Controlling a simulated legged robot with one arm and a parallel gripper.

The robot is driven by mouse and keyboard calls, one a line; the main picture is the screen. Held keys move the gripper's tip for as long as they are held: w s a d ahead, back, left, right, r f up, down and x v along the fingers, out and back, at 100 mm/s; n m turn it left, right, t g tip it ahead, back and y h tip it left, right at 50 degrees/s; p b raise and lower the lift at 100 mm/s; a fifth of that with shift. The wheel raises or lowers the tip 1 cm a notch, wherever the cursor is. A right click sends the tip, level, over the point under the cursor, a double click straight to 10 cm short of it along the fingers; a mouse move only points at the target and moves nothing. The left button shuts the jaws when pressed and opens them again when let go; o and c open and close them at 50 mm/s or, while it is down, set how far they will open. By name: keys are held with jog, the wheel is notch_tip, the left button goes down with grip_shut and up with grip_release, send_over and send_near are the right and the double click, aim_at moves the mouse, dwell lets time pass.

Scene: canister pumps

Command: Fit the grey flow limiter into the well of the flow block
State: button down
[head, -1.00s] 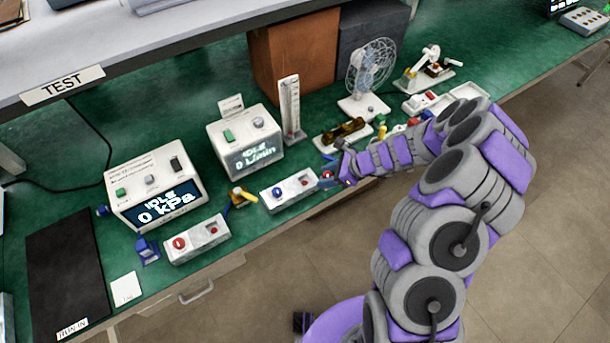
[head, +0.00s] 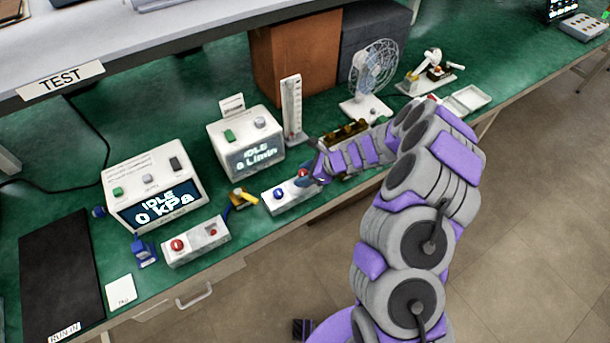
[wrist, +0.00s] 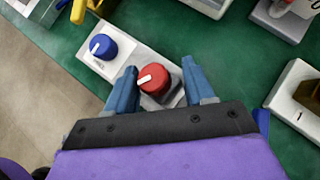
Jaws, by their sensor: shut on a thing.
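My gripper (head: 310,174) is over the right end of the white flow block (head: 288,200), which has a blue knob (head: 279,192) at its left end. In the wrist view my two blue fingers (wrist: 159,68) stand on either side of a red knob with a white pointer (wrist: 154,79). A grey body shows just below the knob; I take this to be the flow limiter, held in the jaws. The flow block (wrist: 132,52) lies under and left of it. The well is hidden by the held part, and I cannot tell whether the part is inside it.
A flow meter box reading IDLE (head: 246,148) stands behind the block. A white base (wrist: 292,95) lies right in the wrist view.

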jog(key=c, duration=0.8)
grip_release()
jog(key=shift+d+f, duration=0.25)
jog(key=shift+f, duration=0.1)
jog(key=shift+o, duration=0.8)
jog(key=shift+w+d+f, duration=0.1)
jog(key=shift+w+d, duration=0.05)
jog(key=shift+w, duration=0.05)
jog(key=shift+o, duration=0.8)
jog(key=shift+d, duration=0.15)
jog(key=shift+r, duration=0.2)
jog(key=shift+r, duration=0.1)
